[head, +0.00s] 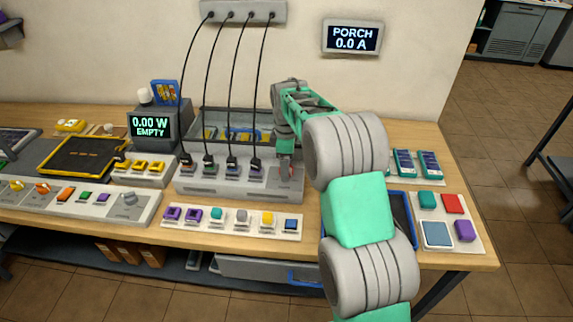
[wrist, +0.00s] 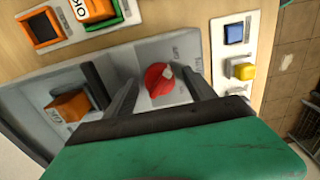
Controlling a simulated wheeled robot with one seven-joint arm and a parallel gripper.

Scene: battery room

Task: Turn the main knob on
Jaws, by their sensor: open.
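The main knob (wrist: 158,82) is a round red knob with a pale pointer mark, set on a light grey panel at the right end of the charging dock (head: 190,187). Its pointer is toward the upper right in the wrist view. Small lettering is printed around it, too small to read surely. My gripper (wrist: 165,76) is open, with one finger on each side of the knob; I cannot tell whether either finger touches it. In the head view my gripper (head: 286,163) is over the dock's right end and mostly hides the knob.
Black cables hang from a wall strip (head: 243,11) to several plugs left of my gripper. An orange block (wrist: 70,105) sits beside the knob. A strip of coloured blocks (head: 232,233) lies in front of the dock. A screen (head: 150,126) reads 0.00 W EMPTY; a wall display (head: 352,38) reads PORCH 0.0 A.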

